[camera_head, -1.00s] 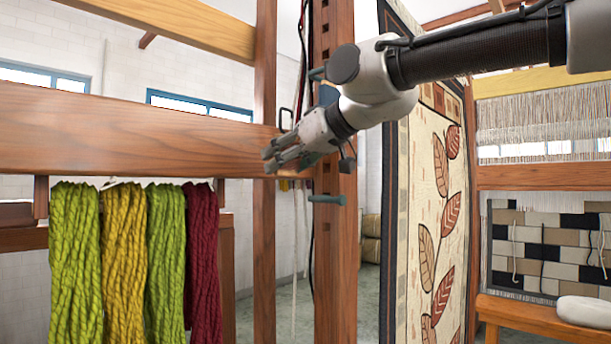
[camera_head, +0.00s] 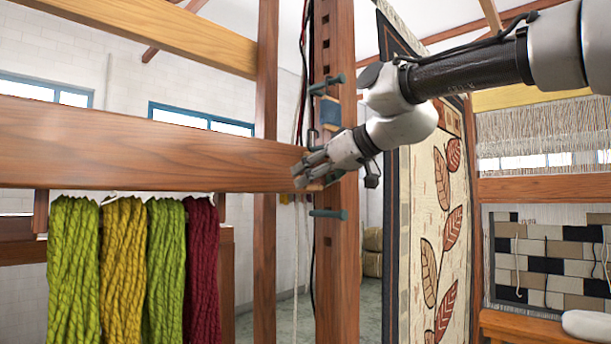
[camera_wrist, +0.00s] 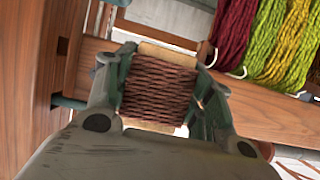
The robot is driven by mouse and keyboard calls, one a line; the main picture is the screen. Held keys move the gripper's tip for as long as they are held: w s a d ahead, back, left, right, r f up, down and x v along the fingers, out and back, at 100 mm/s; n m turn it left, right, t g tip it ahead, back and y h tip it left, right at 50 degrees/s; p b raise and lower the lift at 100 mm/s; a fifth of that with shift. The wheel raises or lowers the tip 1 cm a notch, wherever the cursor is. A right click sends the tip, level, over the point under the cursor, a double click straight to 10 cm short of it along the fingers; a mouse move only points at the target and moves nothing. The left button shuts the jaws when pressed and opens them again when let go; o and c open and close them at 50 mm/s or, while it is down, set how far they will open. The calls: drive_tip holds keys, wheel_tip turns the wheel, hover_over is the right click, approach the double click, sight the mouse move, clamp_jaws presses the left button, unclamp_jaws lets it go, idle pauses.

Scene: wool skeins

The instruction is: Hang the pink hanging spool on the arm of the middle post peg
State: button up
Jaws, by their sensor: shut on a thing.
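My gripper (camera_wrist: 160,95) is shut on a spool (camera_wrist: 158,88) wound with brownish-red yarn, with pale ends, seen in the wrist view. In the head view my gripper (camera_head: 306,174) is in front of the wooden post (camera_head: 337,250), by the end of the wide beam, and mostly hides the spool. The post bears an upper teal peg (camera_head: 327,85) with a blue spool (camera_head: 330,113) below it, and a lower teal peg (camera_head: 327,214) that looks empty. A middle peg is not clear behind my gripper. In the wrist view a teal peg (camera_wrist: 67,102) shows left of the spool.
A wide wooden beam (camera_head: 130,150) runs left of the post. Several skeins (camera_head: 123,270) in green, yellow and dark red hang below it. A leaf-patterned rug (camera_head: 425,220) hangs right of the post. Thin cords hang beside the post.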

drive_tip(key=shift+w+d, duration=1)
drive_tip(key=shift+w, duration=0.3)
drive_tip(key=shift+w+d, duration=1)
drive_tip(key=shift+w, duration=0.25)
drive_tip(key=shift+f, duration=0.55)
drive_tip(key=o, duration=1.1)
drive_tip(key=shift+s, duration=0.1)
